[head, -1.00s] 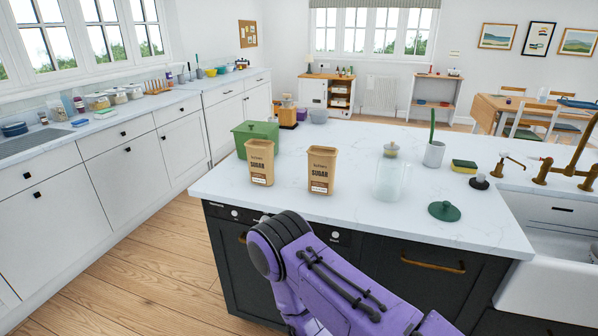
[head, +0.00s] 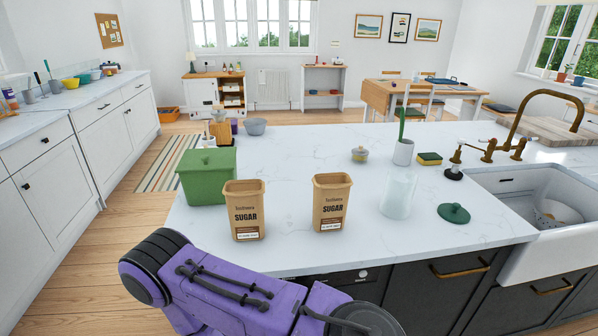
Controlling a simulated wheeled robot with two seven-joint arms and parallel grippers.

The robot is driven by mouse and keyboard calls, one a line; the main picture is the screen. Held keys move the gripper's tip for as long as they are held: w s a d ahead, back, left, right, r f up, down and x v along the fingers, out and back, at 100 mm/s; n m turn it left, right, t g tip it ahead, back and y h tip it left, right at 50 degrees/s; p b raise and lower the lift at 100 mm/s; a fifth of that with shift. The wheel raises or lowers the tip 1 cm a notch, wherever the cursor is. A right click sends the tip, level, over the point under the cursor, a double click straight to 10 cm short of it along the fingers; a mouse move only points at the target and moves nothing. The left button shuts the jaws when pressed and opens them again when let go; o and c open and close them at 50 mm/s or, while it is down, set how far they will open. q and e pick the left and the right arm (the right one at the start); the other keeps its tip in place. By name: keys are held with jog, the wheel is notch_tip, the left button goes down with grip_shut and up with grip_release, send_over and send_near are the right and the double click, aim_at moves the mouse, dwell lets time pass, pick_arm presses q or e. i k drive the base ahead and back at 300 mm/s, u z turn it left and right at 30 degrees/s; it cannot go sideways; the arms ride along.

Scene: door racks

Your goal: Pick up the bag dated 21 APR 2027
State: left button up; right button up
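Two brown paper bags labelled SUGAR stand upright on the white island counter (head: 305,170). The left bag (head: 243,202) is near the green box; the right bag (head: 331,196) stands a short way to its right. Each has a white date label low on its front, too small to read here, so I cannot tell which is dated 21 APR 2027. A purple arm of mine crosses the bottom of the view, below the counter's front edge. Neither gripper shows.
A green lidded box (head: 206,176) stands left of the bags. The sink (head: 540,205) is at the right. The counter behind the bags is mostly clear.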

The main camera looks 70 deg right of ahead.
aim_at(331, 189)
jog(key=z, duration=1.75)
